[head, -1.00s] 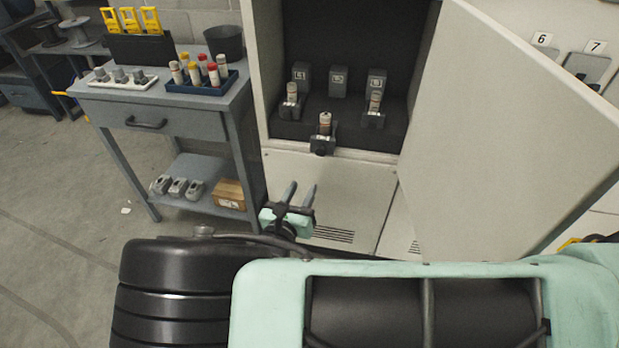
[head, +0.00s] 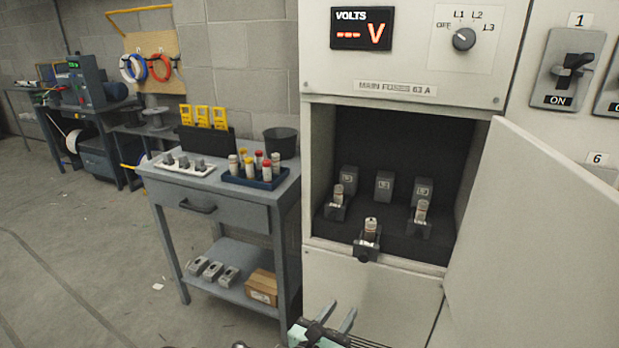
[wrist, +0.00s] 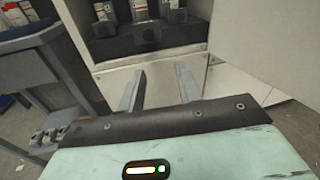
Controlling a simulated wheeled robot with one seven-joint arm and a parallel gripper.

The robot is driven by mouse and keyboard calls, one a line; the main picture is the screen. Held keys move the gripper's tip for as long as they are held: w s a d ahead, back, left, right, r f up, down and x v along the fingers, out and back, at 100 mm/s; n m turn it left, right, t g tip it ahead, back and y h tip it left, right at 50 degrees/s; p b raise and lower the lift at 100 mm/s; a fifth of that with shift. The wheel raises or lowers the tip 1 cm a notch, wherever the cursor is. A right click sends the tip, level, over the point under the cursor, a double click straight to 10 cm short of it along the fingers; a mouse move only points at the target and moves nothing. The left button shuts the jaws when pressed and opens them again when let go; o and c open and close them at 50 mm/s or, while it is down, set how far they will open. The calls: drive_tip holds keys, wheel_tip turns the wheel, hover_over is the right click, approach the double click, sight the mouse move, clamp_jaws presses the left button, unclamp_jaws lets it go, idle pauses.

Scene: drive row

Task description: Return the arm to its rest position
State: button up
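My gripper (head: 334,320) shows at the bottom of the head view, low in front of the cabinet's lower panel. Its two fingers stand apart with nothing between them. In the wrist view my gripper (wrist: 158,85) is also open and empty, with the pale lower panel (wrist: 150,66) beyond its fingers. Most of my arm is out of the head view.
The cabinet's door (head: 545,235) stands open to the right. Inside, several fuse holders such as this one (head: 368,238) sit on a dark ledge. A grey workbench (head: 225,206) with a fuse tray (head: 230,181) stands left.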

drive_tip(key=s+d+r+m+g, duration=0.5)
drive_tip(key=s+d+m+g, duration=0.2)
drive_tip(key=s+m+g, duration=0.35)
drive_tip(key=s+r+m+g+y, duration=0.4)
drive_tip(key=s+r+m+y, duration=0.6)
drive_tip(key=r, duration=0.5)
drive_tip(key=shift+s+r+m, duration=0.4)
drive_tip(key=shift+s+m, duration=0.2)
drive_tip(key=shift+m, duration=0.65)
